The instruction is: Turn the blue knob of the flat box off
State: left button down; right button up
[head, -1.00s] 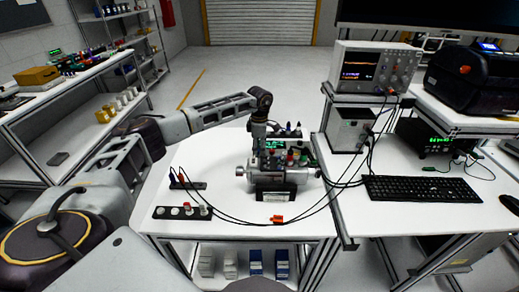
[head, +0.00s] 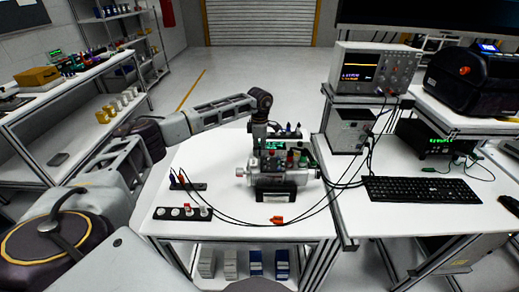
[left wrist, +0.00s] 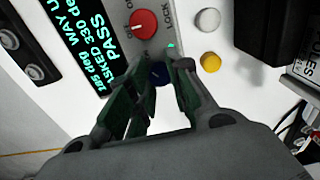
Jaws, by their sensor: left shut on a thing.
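In the head view my left gripper (head: 268,152) reaches down to the box from above, behind the grey motor rig (head: 285,182); the blue knob cannot be made out there. My right gripper is out of view.
A white button (left wrist: 208,19) and a yellow button (left wrist: 210,62) are close to the fingers. Black cables (head: 235,217) loop across the table front. An orange piece (head: 277,220) lies near the front edge. A keyboard (head: 420,189) and oscilloscope (head: 372,68) stand right.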

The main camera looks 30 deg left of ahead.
pick_arm(q)
jog(key=shift+n, duration=0.5)
jog(key=shift+n+p, duration=0.35)
jog(key=shift+n, duration=0.35)
jog(key=n, duration=0.3)
jog(key=shift+p, duration=0.4)
jog(key=shift+n, duration=0.4)
jog(key=n+p, duration=0.1)
jog(key=n, duration=0.3)
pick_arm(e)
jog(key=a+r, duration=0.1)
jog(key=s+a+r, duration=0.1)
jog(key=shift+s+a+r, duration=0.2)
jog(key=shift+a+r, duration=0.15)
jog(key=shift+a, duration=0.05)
pick_arm(q)
jog(key=shift+n, duration=0.4)
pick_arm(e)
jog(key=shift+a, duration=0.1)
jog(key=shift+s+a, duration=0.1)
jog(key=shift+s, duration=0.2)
